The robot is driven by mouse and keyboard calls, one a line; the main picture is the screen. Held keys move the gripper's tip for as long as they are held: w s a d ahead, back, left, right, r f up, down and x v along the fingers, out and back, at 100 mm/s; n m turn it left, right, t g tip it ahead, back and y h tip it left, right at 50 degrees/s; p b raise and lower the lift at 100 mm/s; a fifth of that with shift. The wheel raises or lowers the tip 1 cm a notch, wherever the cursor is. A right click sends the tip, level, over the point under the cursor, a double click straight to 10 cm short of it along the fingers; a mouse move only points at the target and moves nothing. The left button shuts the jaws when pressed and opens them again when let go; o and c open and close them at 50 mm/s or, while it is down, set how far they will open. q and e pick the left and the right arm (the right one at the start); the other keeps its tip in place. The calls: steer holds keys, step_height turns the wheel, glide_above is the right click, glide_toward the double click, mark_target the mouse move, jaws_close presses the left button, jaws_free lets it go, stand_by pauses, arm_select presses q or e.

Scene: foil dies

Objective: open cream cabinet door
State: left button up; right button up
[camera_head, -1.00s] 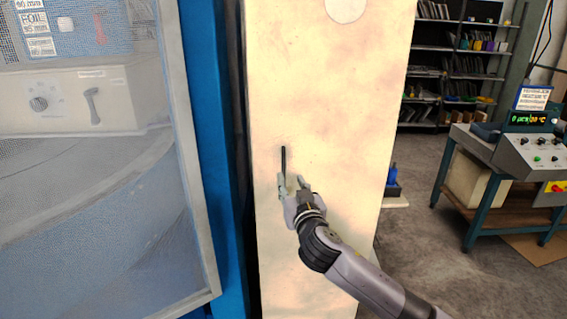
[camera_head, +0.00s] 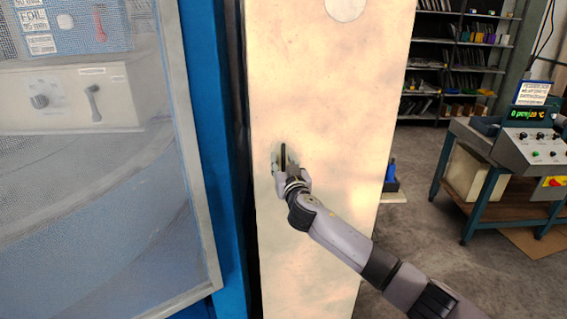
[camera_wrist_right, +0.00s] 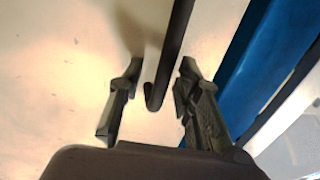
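The cream cabinet door (camera_head: 330,100) stands upright in the middle of the head view and looks closed. Its dark vertical bar handle (camera_head: 283,153) is near the door's left edge, and its upper part shows above my gripper. In the right wrist view the handle (camera_wrist_right: 172,55) runs down between the two fingers and ends in a hooked lower end. My right gripper (camera_head: 281,165) is at the handle, with fingers open on either side of it. In the wrist view gaps show between the handle and both fingers. My left gripper is not in view.
A blue frame with a mesh panel (camera_head: 120,200) stands close on the left of the cabinet. At right are a control console (camera_head: 530,145) on a teal-legged bench and shelves (camera_head: 455,60) at the back.

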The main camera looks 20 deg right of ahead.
steer(key=shift+c, duration=0.2)
jaws_close()
stand_by(0.6)
